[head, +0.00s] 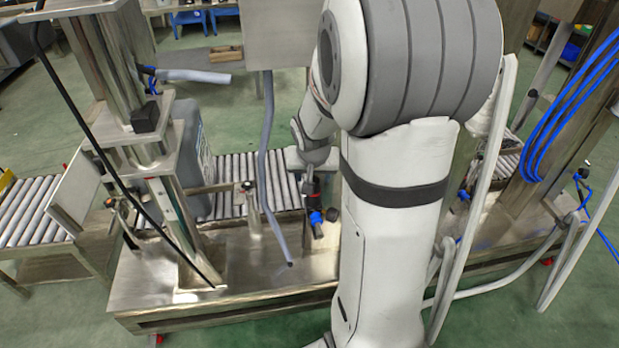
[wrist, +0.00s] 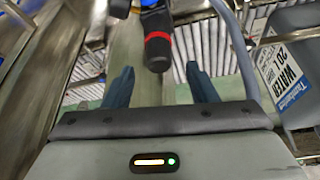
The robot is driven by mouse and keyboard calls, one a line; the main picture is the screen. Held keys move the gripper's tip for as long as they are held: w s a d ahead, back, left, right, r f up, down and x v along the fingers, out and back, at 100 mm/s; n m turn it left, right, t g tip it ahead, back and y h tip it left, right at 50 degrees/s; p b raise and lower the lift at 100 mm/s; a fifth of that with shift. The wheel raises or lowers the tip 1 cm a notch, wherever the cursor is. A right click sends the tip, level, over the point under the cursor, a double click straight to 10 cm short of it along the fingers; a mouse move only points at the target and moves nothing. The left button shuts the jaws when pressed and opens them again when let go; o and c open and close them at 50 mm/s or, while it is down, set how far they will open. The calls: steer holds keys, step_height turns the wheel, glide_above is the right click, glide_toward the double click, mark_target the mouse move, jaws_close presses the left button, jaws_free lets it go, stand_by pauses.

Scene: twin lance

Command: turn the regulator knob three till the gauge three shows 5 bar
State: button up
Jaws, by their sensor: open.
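In the wrist view, a dark regulator knob (wrist: 158,52) with a red ring shows at the upper middle, with a blue fitting (wrist: 150,3) above it. My gripper (wrist: 160,70) is open, one finger on each side below the knob, and nothing is held. The knob's end lies near the fingertip line; I cannot tell its depth or whether it is knob three. In the head view, a small blue fitting (head: 316,217) shows just left of my arm, above the metal bench. No gauge dial can be read in either view; my arm hides part of the bench.
The metal bench (head: 140,290) carries a steel column (head: 125,80) at left. A grey hose (head: 266,130) hangs beside my arm. Roller conveyors (head: 30,210) run behind. A grey water container (wrist: 290,75) stands at right in the wrist view. Blue hoses (head: 560,110) hang at right.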

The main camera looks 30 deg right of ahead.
mark_target(313, 180)
steer(key=x, duration=0.4)
steer(key=shift+w+d+f+b, duration=0.15)
steer(key=shift+w+f+b, duration=0.15)
steer(key=shift+b, duration=0.1)
steer(key=shift+s+r, duration=0.15)
steer(key=c, duration=1)
